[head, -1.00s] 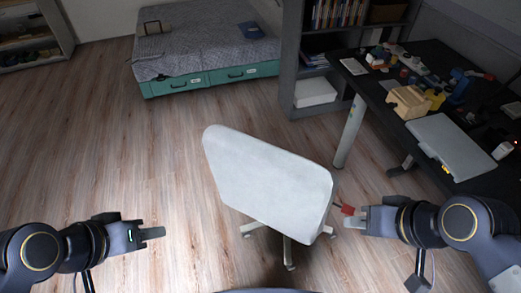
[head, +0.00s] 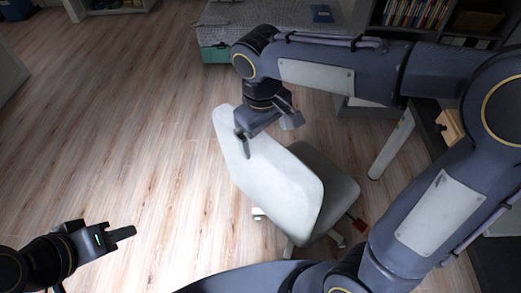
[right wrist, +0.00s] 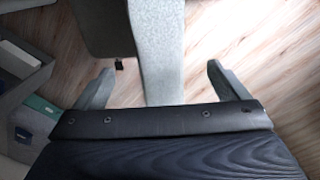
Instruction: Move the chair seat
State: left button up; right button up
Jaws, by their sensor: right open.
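The grey office chair has a pale backrest (head: 262,178) facing me and a darker grey chair seat (head: 328,182) behind it. My right gripper (head: 267,135) is open over the top of the backrest, one finger on the near side and the other on the far side. In the right wrist view the backrest's edge (right wrist: 155,50) runs between the spread fingers (right wrist: 158,82), with gaps on both sides. The seat (right wrist: 106,25) shows at its left. My left gripper (head: 121,235) is over bare floor at the left, away from the chair; its finger opening is unclear.
The desk leg (head: 392,148) stands close to the chair's right, with the desk mostly hidden behind my right arm. The bed with a green drawer (head: 216,54) and a bookshelf (head: 415,14) are at the back. Wooden floor (head: 130,140) is clear to the left.

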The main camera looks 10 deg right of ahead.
jog(key=f, duration=0.7)
jog(key=shift+w+d+f, duration=0.2)
jog(key=shift+d+f, duration=0.05)
jog(key=shift+f, duration=0.15)
pick_arm(q)
jog(key=shift+f, duration=0.25)
